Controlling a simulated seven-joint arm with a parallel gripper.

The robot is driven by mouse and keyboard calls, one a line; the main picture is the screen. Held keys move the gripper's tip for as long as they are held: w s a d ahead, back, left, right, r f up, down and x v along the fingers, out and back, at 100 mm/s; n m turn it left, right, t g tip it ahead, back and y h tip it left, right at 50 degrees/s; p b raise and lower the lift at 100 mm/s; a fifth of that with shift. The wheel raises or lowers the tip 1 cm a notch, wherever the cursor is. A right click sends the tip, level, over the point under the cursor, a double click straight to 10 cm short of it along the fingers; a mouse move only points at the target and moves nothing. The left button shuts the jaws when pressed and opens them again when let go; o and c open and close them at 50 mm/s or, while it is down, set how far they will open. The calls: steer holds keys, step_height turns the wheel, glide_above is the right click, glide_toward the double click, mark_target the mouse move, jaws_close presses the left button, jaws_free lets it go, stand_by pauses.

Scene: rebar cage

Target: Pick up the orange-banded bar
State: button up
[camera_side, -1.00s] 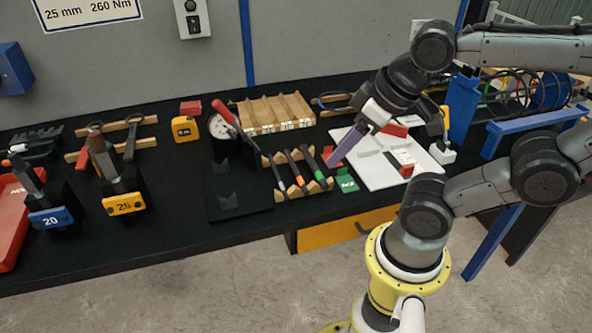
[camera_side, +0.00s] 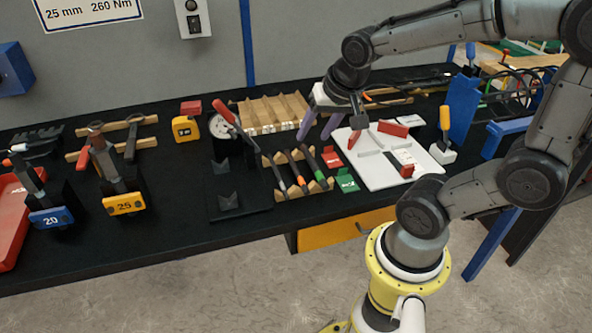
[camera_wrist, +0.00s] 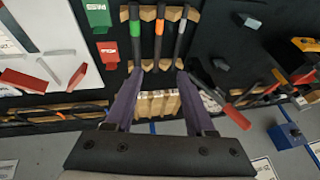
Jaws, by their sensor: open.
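The orange-banded bar (camera_side: 295,168) lies in the middle of three dark bars on a notched wooden rack (camera_side: 316,187). Its orange band also shows in the wrist view (camera_wrist: 159,27). The green-banded bar (camera_side: 313,161) lies to its right and the white-banded bar (camera_side: 276,173) to its left. My gripper (camera_side: 316,136) is open and empty, with its purple fingers pointing down, above and behind the rack. In the wrist view my gripper (camera_wrist: 160,76) has its fingertips spread either side of the orange-banded bar's line, apart from it.
A larger slotted wooden block (camera_side: 272,114) is behind.

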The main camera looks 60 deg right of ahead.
mark_target(296, 168)
steer(key=x, duration=1.3)
steer(key=shift+s+d+f, duration=0.15)
steer(key=shift+f, duration=0.2)
jaws_close()
stand_by(1.0)
